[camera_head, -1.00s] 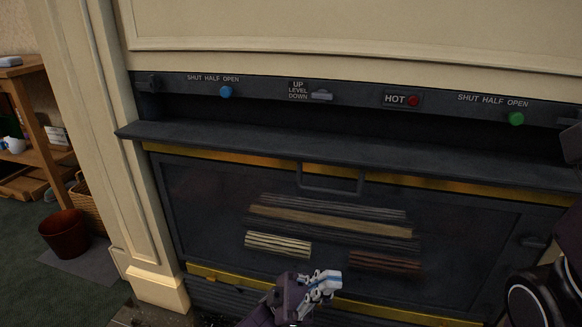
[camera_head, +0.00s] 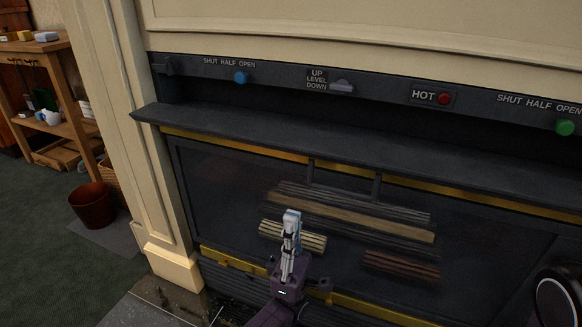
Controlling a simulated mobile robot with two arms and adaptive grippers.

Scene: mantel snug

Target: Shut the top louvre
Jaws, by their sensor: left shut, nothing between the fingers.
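A blue knob (camera_head: 240,77) sits on the dark strip above the stove, below the label SHUT HALF OPEN, toward the OPEN end. A green knob (camera_head: 565,128) sits below a second such label at the right, near HALF and OPEN. I cannot tell which one belongs to the top louvre, and no slats show there. My left gripper (camera_head: 291,216) is shut and empty, pointing up in front of the stove's glass door (camera_head: 220,205), below the shelf and well below the blue knob. My right gripper is out of view.
A grey lever (camera_head: 342,86) marked UP LEVEL DOWN and a red HOT light (camera_head: 444,98) sit between the knobs. A dark shelf (camera_head: 330,144) juts out below the strip. A door handle (camera_head: 343,170) hangs under it. A red-brown bucket (camera_head: 92,206) stands at left.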

